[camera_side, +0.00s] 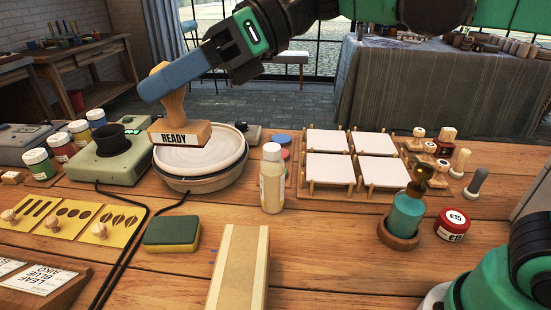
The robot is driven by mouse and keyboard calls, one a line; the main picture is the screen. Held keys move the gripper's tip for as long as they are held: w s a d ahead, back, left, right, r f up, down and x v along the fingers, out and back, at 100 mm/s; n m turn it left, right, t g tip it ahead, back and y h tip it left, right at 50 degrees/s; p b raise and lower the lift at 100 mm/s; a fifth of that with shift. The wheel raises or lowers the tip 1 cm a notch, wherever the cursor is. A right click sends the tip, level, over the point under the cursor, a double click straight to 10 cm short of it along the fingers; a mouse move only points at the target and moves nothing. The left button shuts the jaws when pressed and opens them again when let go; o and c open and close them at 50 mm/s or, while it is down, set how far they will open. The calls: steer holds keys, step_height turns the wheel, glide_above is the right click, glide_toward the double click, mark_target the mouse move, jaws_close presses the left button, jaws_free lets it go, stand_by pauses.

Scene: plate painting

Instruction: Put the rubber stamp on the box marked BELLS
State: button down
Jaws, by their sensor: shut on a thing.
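The rubber stamp (180,134) has a pale wooden block with a READY label on its front and a rounded wooden handle (174,104). My gripper (176,78), with blue fingers, reaches in from the upper right and is shut on the handle. The stamp is upright and appears in front of the left part of the round plates (225,158). I cannot tell how high it is above them. I can read no box marked BELLS in this view.
White square tiles (327,141) on wooden racks fill the middle right. A cream bottle (272,180), a green-and-yellow sponge (171,233), a teal bottle (406,214) and yellow stencil cards (68,217) stand or lie around. A pale wooden piece (238,275) is at the front. Black cables cross the left.

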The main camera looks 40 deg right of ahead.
steer(key=s+d+r, duration=0.1)
steer(key=s+d, duration=0.2)
glide_above(241, 264)
step_height(241, 264, down, 20)
steer(key=shift+r, duration=0.1)
stand_by(0.6)
steer(key=shift+c, duration=2.3)
jaws_free()
